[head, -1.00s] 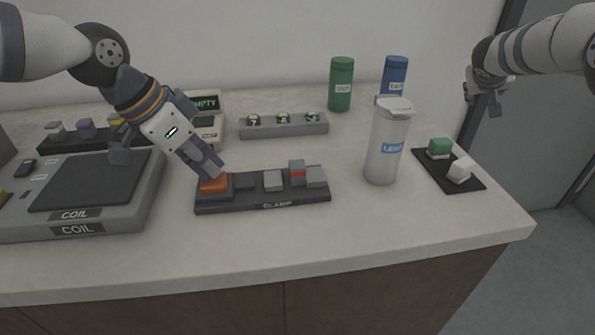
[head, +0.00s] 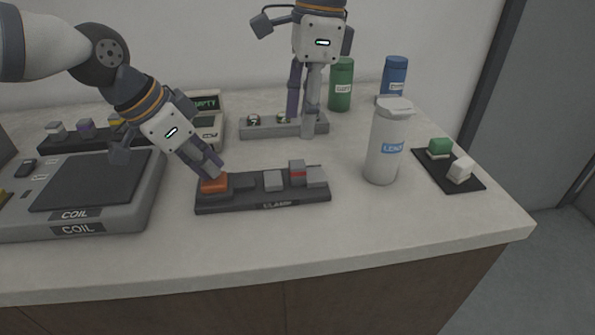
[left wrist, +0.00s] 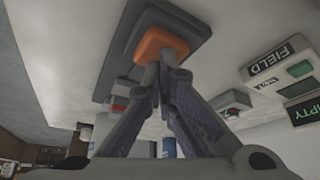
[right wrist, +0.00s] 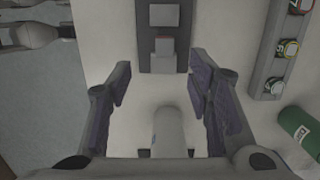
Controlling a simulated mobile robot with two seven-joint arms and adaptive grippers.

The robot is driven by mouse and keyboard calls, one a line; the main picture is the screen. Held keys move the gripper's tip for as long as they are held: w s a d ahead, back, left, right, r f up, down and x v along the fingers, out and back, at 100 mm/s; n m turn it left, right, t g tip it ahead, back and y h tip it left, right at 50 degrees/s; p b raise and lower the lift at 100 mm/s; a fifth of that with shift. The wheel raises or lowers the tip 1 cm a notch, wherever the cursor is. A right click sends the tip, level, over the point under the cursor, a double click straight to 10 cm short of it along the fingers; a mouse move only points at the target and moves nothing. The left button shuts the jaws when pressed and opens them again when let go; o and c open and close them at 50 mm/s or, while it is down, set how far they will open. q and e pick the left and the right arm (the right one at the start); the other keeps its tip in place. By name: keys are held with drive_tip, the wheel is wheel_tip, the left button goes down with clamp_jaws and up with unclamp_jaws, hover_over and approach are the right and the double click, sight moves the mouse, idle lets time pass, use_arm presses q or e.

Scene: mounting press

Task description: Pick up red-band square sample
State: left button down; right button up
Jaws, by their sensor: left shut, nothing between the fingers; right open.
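The red-band square sample (head: 297,173) is a grey block with a red stripe, sitting upright in the dark clamp fixture (head: 262,205) near its right end, beside a grey jaw block. It also shows in the left wrist view (left wrist: 118,103) and, from above, in the right wrist view (right wrist: 165,47). My left gripper (head: 217,174) is shut and empty, its fingertips at the clamp's orange button (head: 213,186), seemingly touching it. My right gripper (head: 301,125) is open and empty, pointing down; in the head view it overlaps the rack behind the clamp.
A white lidded jar (head: 385,145) stands right of the clamp. Behind are a rack (head: 262,130) with round samples, a green bottle (head: 340,88) and a blue bottle (head: 395,75). A black mat (head: 446,178) with two blocks lies at right. The coil unit (head: 130,215) is at left.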

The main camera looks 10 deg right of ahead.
sight(298, 164)
drive_tip(key=f, duration=0.6)
drive_tip(key=a+f, duration=0.1)
drive_tip(key=f, duration=0.2)
drive_tip(key=shift+w+f, duration=0.25)
drive_tip(key=shift+w, duration=0.05)
drive_tip(key=shift+d, duration=0.1)
clamp_jaws()
